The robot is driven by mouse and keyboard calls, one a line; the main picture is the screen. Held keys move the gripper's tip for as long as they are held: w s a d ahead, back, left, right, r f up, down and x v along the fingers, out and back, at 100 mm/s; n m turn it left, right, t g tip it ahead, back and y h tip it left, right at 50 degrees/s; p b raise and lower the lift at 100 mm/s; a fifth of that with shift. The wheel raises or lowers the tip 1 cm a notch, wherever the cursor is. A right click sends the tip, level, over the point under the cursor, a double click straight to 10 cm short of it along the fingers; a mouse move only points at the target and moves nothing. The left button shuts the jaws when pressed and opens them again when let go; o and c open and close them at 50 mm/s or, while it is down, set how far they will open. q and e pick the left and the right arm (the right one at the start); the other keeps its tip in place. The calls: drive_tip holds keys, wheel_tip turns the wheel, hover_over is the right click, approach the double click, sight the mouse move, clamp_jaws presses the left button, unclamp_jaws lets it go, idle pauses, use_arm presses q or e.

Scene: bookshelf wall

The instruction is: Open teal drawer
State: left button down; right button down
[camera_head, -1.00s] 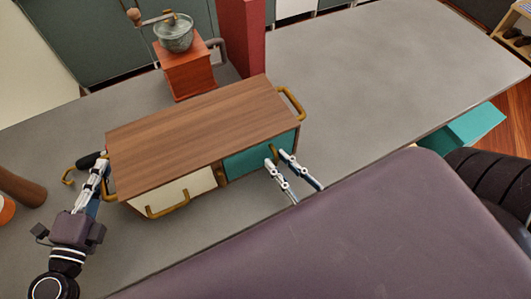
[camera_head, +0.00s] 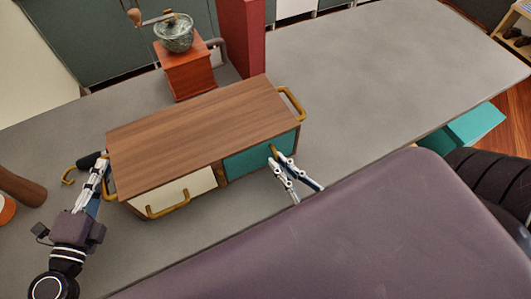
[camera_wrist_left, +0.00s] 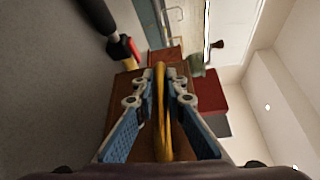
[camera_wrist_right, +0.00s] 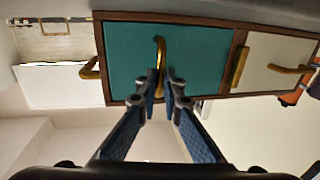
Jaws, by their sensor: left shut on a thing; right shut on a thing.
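The wooden box (camera_head: 200,130) stands on the grey table. Its teal drawer (camera_head: 245,165) is at the right of its front, and the front looks flush with the box. The drawer's brass handle (camera_wrist_right: 160,50) runs down between the fingertips of my right gripper (camera_wrist_right: 162,80), which is shut on it. In the head view my right gripper (camera_head: 276,158) covers most of that handle. My left gripper (camera_head: 104,168) is at the box's left end, shut on the brass side handle (camera_wrist_left: 161,110), which shows between its fingers in the left wrist view.
A white drawer (camera_head: 180,190) with a brass handle is left of the teal one. A coffee grinder (camera_head: 187,70) and a dark red block (camera_head: 242,38) stand behind the box. A black-handled tool lies by my left gripper. The table's right side is clear.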

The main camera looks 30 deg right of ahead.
drive_tip(key=s, duration=1.1)
drive_tip(key=shift+s+d, duration=0.2)
idle(0.5)
drive_tip(key=c, duration=1.9)
unclamp_jaws()
drive_tip(key=shift+a, duration=0.1)
drive_tip(key=shift+c, duration=0.2)
drive_tip(key=shift+s, duration=0.1)
drive_tip(key=s+d, duration=0.2)
drive_tip(key=s, duration=1)
drive_tip(key=shift+d, duration=0.2)
